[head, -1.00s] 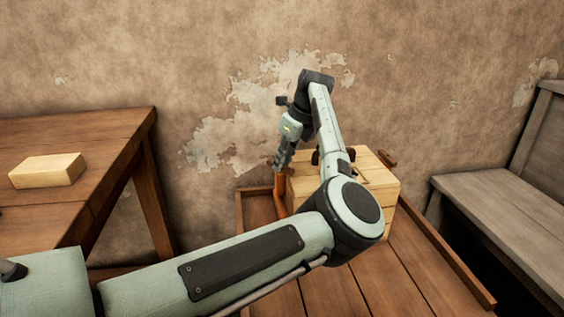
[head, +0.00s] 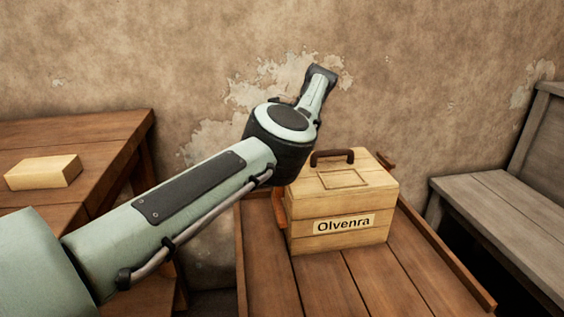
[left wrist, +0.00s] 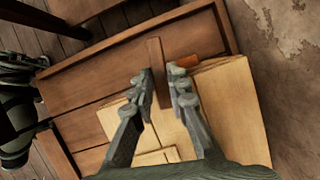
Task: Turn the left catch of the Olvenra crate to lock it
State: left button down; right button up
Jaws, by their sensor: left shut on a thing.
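The Olvenra crate (head: 365,232) is a pale wooden box with a name label, standing on a wooden surface. A brown catch (head: 386,159) sticks out at its right. An orange-brown piece (head: 279,209) shows along its left side, partly behind my arm. In the left wrist view, my left gripper (left wrist: 162,84) is over the crate (left wrist: 228,98), its fingers shut on a brown bar, the left catch (left wrist: 155,57). An orange-brown piece (left wrist: 187,61) lies beside it. The head view hides my left gripper behind its arm. My right gripper is not in view.
A dark handle (head: 332,155) stands on the crate lid. A raised edge (head: 450,255) borders the planked surface (head: 345,285). A table with a pale block (head: 43,172) is at left, a grey bench (head: 500,205) at right, a wall behind.

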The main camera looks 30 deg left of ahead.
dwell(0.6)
pick_arm(q)
jog(key=c, duration=1.5)
grip_release()
